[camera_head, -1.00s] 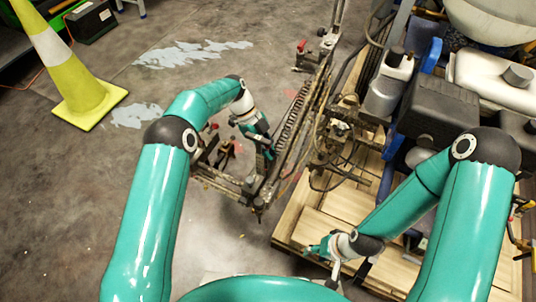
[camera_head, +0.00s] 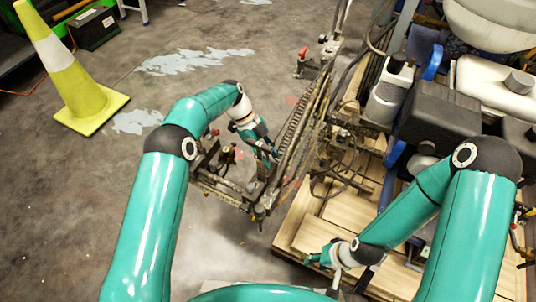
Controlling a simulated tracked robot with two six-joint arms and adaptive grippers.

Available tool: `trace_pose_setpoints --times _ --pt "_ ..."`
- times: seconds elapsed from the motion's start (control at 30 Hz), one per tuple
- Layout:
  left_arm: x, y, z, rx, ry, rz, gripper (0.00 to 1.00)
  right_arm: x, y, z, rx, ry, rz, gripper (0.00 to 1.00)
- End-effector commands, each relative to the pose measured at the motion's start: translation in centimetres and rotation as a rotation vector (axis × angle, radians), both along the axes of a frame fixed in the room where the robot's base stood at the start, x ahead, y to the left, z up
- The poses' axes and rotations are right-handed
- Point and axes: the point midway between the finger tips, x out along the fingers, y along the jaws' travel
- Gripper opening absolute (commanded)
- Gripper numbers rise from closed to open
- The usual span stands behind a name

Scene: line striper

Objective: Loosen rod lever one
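The line striper's dark metal arm frame (camera_head: 226,194) stands out to the left of the machine, over the floor. A small red-tipped lever (camera_head: 215,132) and a dark clamp-like part (camera_head: 228,155) show on it; I cannot tell which is rod lever one. My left gripper (camera_head: 272,150) points down at the frame's right part, next to the coil spring (camera_head: 294,132). Its fingers are small and partly merge with the dark metal, so contact and opening are unclear. My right gripper (camera_head: 316,259) hangs over the wooden pallet, away from the frame; its finger opening is unclear.
The striper's engine (camera_head: 438,110) and a bottle-shaped grey container (camera_head: 388,100) sit on the wooden pallet (camera_head: 296,236) at right. Another red-handled part (camera_head: 302,54) is at the far end. A yellow cone (camera_head: 84,96) stands at left; the concrete floor around it is mostly clear.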

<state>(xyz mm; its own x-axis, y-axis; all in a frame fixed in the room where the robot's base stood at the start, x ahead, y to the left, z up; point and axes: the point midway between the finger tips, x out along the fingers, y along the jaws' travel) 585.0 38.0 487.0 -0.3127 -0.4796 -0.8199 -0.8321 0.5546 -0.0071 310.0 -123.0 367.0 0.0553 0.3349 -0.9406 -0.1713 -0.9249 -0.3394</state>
Motion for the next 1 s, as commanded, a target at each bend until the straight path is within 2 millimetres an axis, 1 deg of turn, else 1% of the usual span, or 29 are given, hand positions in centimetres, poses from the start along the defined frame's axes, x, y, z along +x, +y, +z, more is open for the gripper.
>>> trace_pose_setpoints --times 0.17,0.4,0.5,0.7,0.97,1.0 --pt "0.6 0.8 1.3 0.001 -0.003 0.003 0.34 0.0 0.0 0.0 0.000 0.000 0.000 0.40" --pt "1.9 2.5 4.3 0.000 -0.006 0.003 0.34 0.0 0.0 0.0 0.000 0.000 0.000 0.40" --pt "2.2 2.9 5.0 -0.001 -0.005 0.003 0.34 0.0 0.0 0.0 0.000 0.000 0.000 0.40" --pt "2.5 3.5 5.9 -0.001 -0.003 0.003 0.34 0.0 0.0 0.0 0.000 0.000 0.000 0.40" --pt "2.5 3.6 6.0 0.000 -0.002 0.004 0.34 0.0 0.0 -0.1 0.000 0.000 0.000 0.40" --pt "2.5 3.6 6.0 0.000 -0.002 0.004 0.33 0.0 0.0 -0.1 0.000 0.000 0.000 0.40"
